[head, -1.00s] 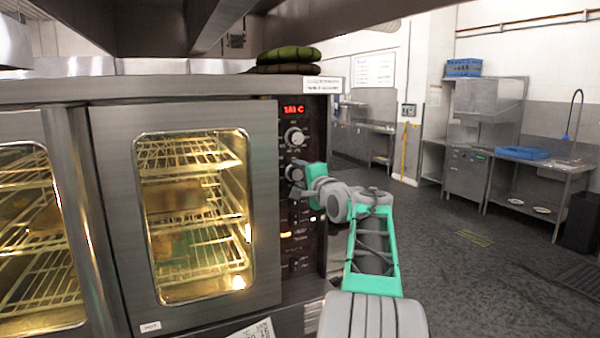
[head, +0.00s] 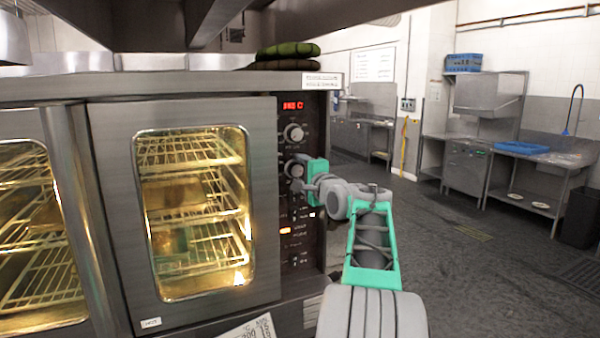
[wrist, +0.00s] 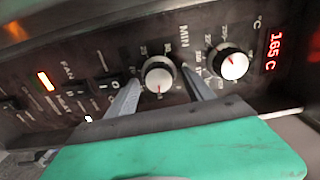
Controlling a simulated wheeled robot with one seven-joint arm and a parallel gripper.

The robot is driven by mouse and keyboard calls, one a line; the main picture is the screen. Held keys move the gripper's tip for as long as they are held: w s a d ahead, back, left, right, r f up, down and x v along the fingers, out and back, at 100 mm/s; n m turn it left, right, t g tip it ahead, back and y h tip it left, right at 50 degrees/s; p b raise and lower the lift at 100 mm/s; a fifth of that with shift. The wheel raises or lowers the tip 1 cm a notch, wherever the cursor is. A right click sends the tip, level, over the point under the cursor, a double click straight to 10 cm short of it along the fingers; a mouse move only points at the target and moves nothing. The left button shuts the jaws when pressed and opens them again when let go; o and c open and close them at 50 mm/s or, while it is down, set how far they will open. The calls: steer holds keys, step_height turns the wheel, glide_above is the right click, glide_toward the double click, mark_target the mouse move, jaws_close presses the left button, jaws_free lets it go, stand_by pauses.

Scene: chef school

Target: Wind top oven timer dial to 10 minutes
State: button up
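The timer dial (wrist: 159,75) is a silver-faced knob marked MIN in the wrist view. It sits on the dark control panel between my two fingers. In the head view the timer dial (head: 293,169) is the second knob down, partly covered by my gripper (head: 303,176). In the wrist view my gripper (wrist: 160,84) is open around the dial, one finger on each side, with a narrow gap seeming to show at each side. The dial's exact setting is too small to read.
The temperature dial (wrist: 231,63) is close beside the right finger, by a red display (wrist: 273,50) reading 165 C. Small switches (wrist: 106,84) lie left of the timer dial. The lit oven door (head: 195,215) is left of the panel. Open floor (head: 450,250) lies to the right.

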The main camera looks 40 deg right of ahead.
steer(key=b+v, duration=0.3)
steer(key=v, duration=0.4)
steer(key=shift+s+a, duration=0.2)
steer(key=shift+s, duration=0.2)
